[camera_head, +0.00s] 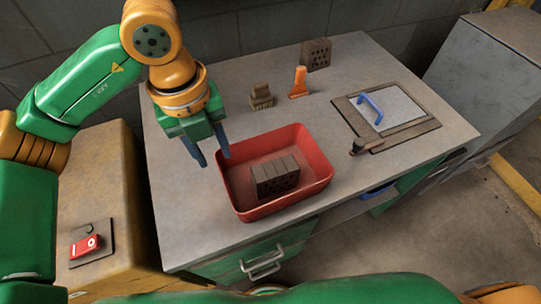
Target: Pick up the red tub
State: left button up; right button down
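The red tub (318,187) is a rectangular open tub on the grey worktop, near its front edge. A dark hollow brick (274,178) with holes in its side sits inside it. My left gripper (212,160) points down at the tub's left rear corner, its two blue-grey fingers spread apart with nothing seen between them. I cannot tell whether a finger touches the rim. My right gripper is not in view.
Behind the tub stand a small brown block-like object (261,97), an orange cone (299,82) and another hollow brick (316,54). A panel with a blue handle (371,108) and a dark hammer-like tool (366,146) lie to the right. The worktop (180,225) is clear left of the tub.

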aim_at(224, 181)
pick_arm(q)
notch_tip(224, 181, down, 7)
jog(key=b, duration=0.6)
jog(key=shift+f, duration=0.1)
jog(key=shift+w+f, duration=0.1)
jog(key=shift+f, duration=0.45)
notch_tip(224, 181, down, 6)
jog(key=shift+r+p, duration=0.1)
jog(key=shift+p, duration=0.8)
jog(key=shift+w+d, duration=0.1)
grip_shut()
